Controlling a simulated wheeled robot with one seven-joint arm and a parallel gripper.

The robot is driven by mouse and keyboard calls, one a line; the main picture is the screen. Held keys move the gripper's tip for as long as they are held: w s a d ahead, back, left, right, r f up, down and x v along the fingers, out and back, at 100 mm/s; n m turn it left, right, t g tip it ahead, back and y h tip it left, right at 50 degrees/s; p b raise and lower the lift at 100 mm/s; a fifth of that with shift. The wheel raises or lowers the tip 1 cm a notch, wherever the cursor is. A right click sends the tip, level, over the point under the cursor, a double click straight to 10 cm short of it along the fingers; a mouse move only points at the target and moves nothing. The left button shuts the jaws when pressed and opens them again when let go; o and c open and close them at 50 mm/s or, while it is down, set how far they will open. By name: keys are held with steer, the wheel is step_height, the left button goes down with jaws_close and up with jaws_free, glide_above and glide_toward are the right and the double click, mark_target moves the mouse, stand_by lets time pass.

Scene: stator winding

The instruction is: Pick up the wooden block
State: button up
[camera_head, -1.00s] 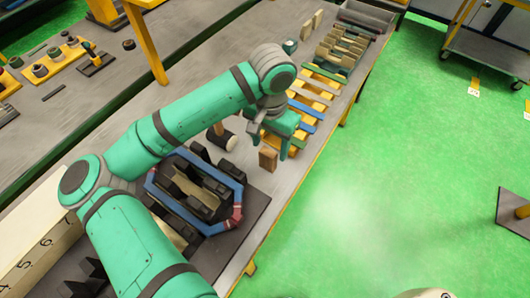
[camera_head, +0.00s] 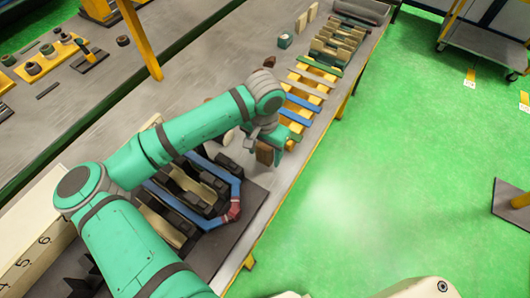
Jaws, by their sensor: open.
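The wooden block (camera_head: 264,153) is a small upright brown block on the grey bench, near its right edge and just beyond the black mat. My green gripper (camera_head: 267,146) is over the block, with the block showing at the front between or close by its jaws. The jaws are open. The upper part of the block is partly hidden by the gripper, and I cannot tell whether the jaws touch it.
A blue coil frame with dark blocks (camera_head: 195,185) lies on the mat in front. Yellow racks with blue and green strips (camera_head: 300,100) stand just beyond the gripper. A mallet is partly hidden behind my arm. Green floor (camera_head: 400,180) lies to the right.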

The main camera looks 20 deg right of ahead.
steer(key=shift+w, duration=0.1)
steer(key=c, duration=1.5)
